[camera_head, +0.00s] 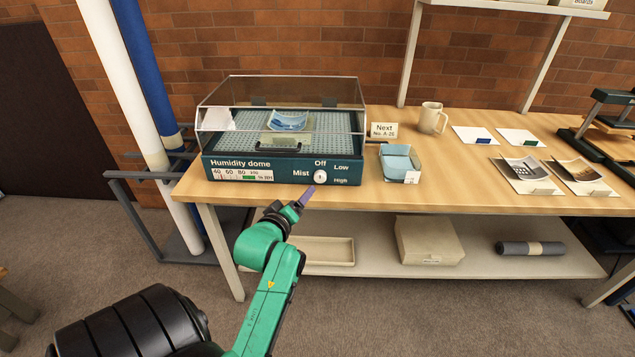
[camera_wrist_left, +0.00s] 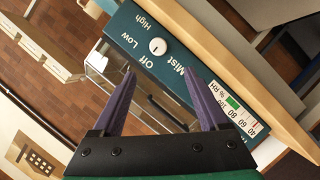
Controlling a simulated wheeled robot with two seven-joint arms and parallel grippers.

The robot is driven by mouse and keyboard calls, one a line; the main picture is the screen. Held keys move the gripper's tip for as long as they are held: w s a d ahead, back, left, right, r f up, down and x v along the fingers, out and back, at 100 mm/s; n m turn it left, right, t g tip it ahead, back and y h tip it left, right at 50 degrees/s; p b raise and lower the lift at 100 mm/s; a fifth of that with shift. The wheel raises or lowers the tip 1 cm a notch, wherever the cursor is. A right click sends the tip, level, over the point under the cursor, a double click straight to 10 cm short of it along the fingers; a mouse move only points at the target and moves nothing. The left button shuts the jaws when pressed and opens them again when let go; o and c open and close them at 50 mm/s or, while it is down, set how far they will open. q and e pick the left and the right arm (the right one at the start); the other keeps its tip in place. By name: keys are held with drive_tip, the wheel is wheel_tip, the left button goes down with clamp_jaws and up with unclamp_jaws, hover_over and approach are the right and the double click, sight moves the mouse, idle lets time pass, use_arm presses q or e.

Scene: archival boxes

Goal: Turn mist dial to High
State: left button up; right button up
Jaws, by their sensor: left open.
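The humidity dome (camera_head: 265,168) stands on the left end of the wooden table, its teal front panel facing me. The white mist dial (camera_head: 320,176) sits on the panel's right side, with "Off" above it, "Low" to the upper right and "High" to the lower right. I cannot clearly tell where its small mark points. My left gripper (camera_head: 305,196) is just below and left of the dial in the head view. In the left wrist view, its two purple fingers (camera_wrist_left: 160,76) are spread and empty, and the dial (camera_wrist_left: 158,46) shows beyond the tips, apart from them. My right gripper is not in view.
A blue-lined tray (camera_head: 413,170), a "Next" card (camera_head: 383,130) and a mug (camera_head: 431,117) stand right of the dome. The lower shelf (camera_head: 375,258) holds a box (camera_head: 428,240). White and blue rolls (camera_head: 133,100) stand at the left. Space in front of the panel is free.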

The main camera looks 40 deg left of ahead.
sight(320, 179)
use_arm(q)
drive_tip(key=x, duration=1.3)
drive_tip(key=shift+w+d, duration=0.15)
drive_tip(key=shift+w, duration=0.25)
clamp_jaws()
